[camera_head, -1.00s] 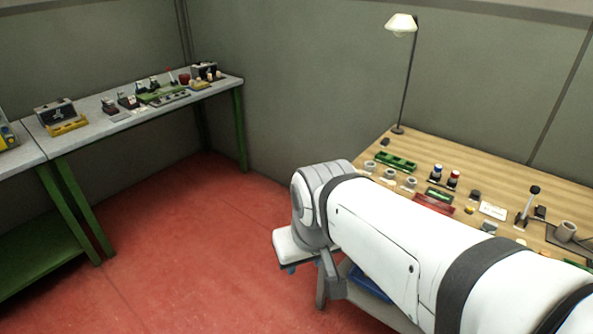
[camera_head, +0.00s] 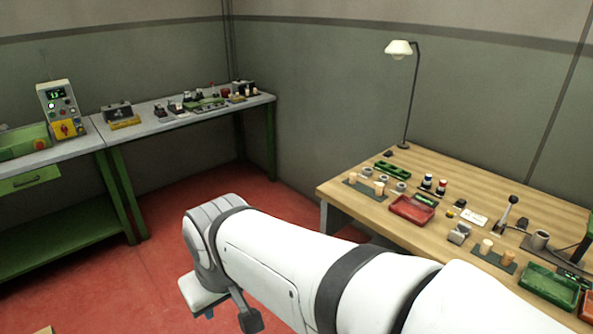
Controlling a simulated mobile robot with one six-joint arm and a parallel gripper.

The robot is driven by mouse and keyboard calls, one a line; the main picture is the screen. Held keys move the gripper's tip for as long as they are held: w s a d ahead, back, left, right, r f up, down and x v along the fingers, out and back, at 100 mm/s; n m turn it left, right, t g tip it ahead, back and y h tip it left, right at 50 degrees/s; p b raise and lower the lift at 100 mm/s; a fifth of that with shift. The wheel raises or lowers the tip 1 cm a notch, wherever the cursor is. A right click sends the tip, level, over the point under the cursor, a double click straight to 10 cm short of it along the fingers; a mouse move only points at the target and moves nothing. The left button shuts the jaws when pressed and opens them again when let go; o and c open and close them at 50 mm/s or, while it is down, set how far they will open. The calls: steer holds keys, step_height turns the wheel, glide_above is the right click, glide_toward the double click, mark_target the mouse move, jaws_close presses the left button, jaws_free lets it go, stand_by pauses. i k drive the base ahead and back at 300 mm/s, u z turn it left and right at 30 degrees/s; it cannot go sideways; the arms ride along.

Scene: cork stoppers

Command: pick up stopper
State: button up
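Small tan, cork-coloured pieces that look like stoppers stand on the wooden table at the right. One stopper (camera_head: 352,178) and another stopper (camera_head: 379,188) are on a dark mat near the left edge. A third stopper (camera_head: 487,246) and one more stopper (camera_head: 508,257) are on a dark mat near the front. My white arm reaches across the foreground. My gripper (camera_head: 226,314) is at its far end, low over the red floor, left of the table and apart from every stopper. Its fingertips are mostly hidden or cut off, so its opening does not show.
The wooden table (camera_head: 455,188) also holds a red tray (camera_head: 412,209), a green tray (camera_head: 549,285), grey cups, small bottles, a lever and a lamp (camera_head: 398,48). A grey-topped bench (camera_head: 146,124) with devices stands along the left wall. Red floor lies between them.

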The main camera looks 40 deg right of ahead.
mark_target(353, 175)
steer(key=z, duration=0.4)
steer(key=i, duration=1.15)
steer(key=z, duration=1.15)
steer(key=i, duration=0.7)
steer(key=z, duration=0.1)
steer(key=k, duration=0.75)
steer(key=z, duration=0.2)
steer(key=i, duration=0.75)
steer(key=u, duration=0.05)
